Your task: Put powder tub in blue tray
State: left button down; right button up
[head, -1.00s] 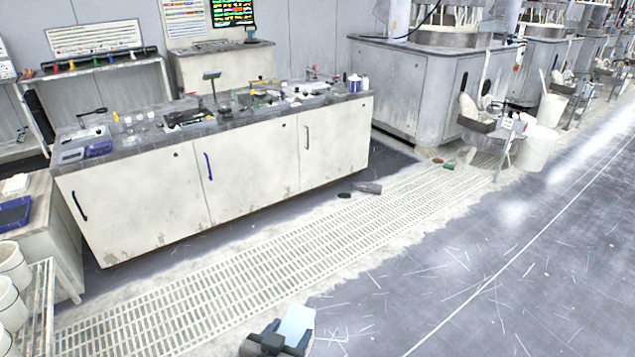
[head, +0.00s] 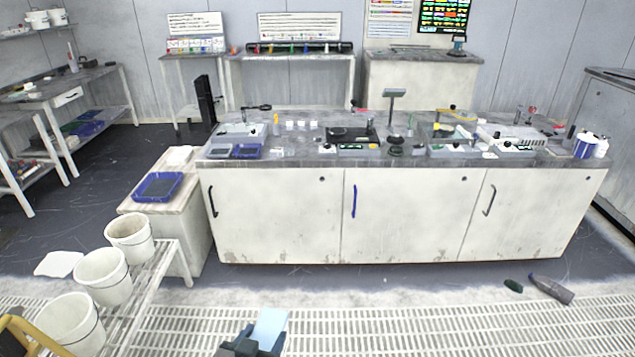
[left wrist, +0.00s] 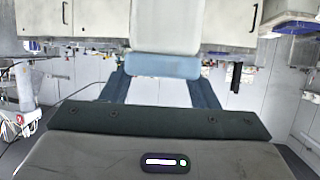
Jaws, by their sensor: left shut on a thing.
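The powder tub (head: 269,326) shows as a pale blue and white block at the bottom of the head view. My left gripper (head: 252,343) is shut on it and holds it over the floor grating. In the left wrist view the tub (left wrist: 165,66) sits between the two fingers of the left gripper (left wrist: 163,90), its far part whitish and its near band pale blue. The blue tray (head: 158,187) lies on a small side bench at the left of the long cabinet, apart from the gripper. My right gripper is not in view.
The long cabinet bench (head: 400,160) is crowded with instruments. White buckets (head: 103,277) stand on a slatted rack (head: 150,290) at the lower left, in front of the side bench. A bottle (head: 551,289) lies on the floor at right. The grating (head: 400,330) ahead is mostly clear.

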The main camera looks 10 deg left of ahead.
aim_at(157, 192)
jog(key=i+j+u, duration=0.1)
jog(key=i+u, duration=0.25)
jog(key=i, duration=0.15)
jog(key=i+u, duration=0.35)
jog(key=i, duration=0.15)
jog(key=i+l+u, duration=0.2)
jog(key=i+u, duration=0.2)
jog(key=i+j+u, duration=0.1)
jog(key=i+u, duration=0.2)
jog(key=i, duration=0.3)
jog(key=i+l+u, duration=0.1)
jog(key=i+u, duration=0.25)
jog(key=i, duration=0.25)
jog(key=i+j+z, duration=0.3)
jog(key=i, duration=0.3)
jog(key=i+j+z, duration=0.35)
jog(key=i, duration=0.2)
